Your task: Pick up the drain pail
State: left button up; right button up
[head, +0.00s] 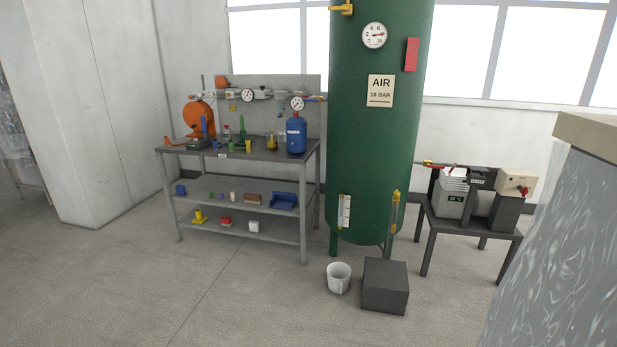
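The drain pail (338,284) is a small white bucket. It stands upright on the floor in front of the green air tank, just left of a dark grey block. Its top is open toward me, and I cannot tell what is inside. Neither of my grippers shows in the head view.
The green air tank (372,140) stands on legs behind the pail. The dark block (385,287) sits close on the pail's right. A grey shelf bench (240,155) stands at left, a compressor table (470,223) at right. The floor in front (250,310) is clear.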

aim_at(338, 273)
jog(key=i, duration=1.35)
